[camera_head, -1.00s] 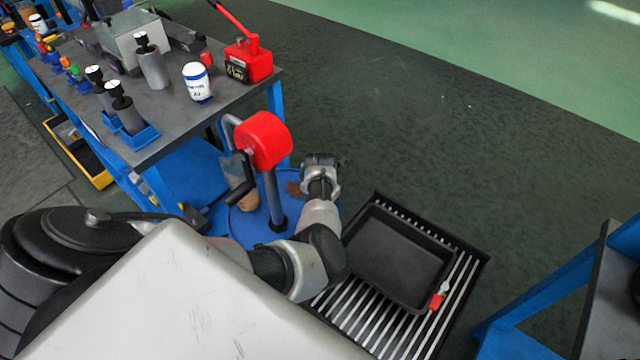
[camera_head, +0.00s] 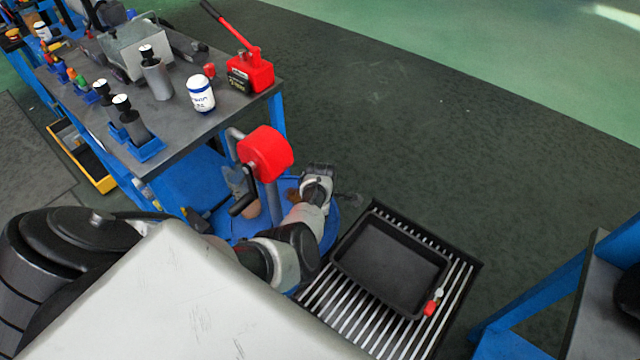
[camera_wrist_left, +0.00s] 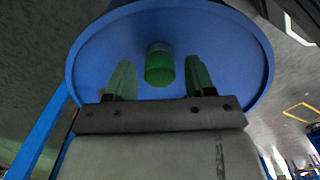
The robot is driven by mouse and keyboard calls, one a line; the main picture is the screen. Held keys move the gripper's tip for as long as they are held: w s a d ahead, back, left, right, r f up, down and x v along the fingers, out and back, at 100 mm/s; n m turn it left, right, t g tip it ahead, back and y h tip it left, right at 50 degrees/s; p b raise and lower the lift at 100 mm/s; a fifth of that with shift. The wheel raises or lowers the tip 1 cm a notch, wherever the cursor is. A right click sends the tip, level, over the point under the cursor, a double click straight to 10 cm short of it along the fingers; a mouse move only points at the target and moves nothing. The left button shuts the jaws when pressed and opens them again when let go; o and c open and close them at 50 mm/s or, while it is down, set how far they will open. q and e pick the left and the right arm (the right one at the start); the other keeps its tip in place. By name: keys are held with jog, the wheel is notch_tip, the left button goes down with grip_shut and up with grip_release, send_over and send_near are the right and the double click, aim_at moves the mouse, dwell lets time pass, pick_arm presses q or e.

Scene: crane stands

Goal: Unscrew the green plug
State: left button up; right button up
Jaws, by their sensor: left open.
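The green plug (camera_wrist_left: 160,66) is a short cylinder near the middle of a round blue lid in the left wrist view. My left gripper (camera_wrist_left: 158,62) is open, with a finger on each side of the plug and a visible gap on both sides. In the head view my left wrist (camera_head: 317,185) is over the right part of the blue drum (camera_head: 327,218). The plug cannot be made out there; my arm covers part of the lid. My right gripper is not in view.
A red pump (camera_head: 266,153) with a dark crank stands on the drum, left of my arm. A dark tray (camera_head: 372,292) lies on a slatted grate to the right. A workbench (camera_head: 189,132) with bottles and a red hand pump (camera_head: 250,75) stands behind. Open floor lies to the right.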

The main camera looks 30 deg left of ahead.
pick_arm(q)
jog(key=m+p, duration=0.1)
jog(key=m, duration=0.5)
jog(key=shift+m, duration=0.3)
jog(key=m, duration=0.3)
jog(key=shift+a+r+m+p, duration=0.1)
jog(key=shift+m+p, duration=0.3)
jog(key=shift+m, duration=1)
grip_shut()
jog(key=n, duration=0.5)
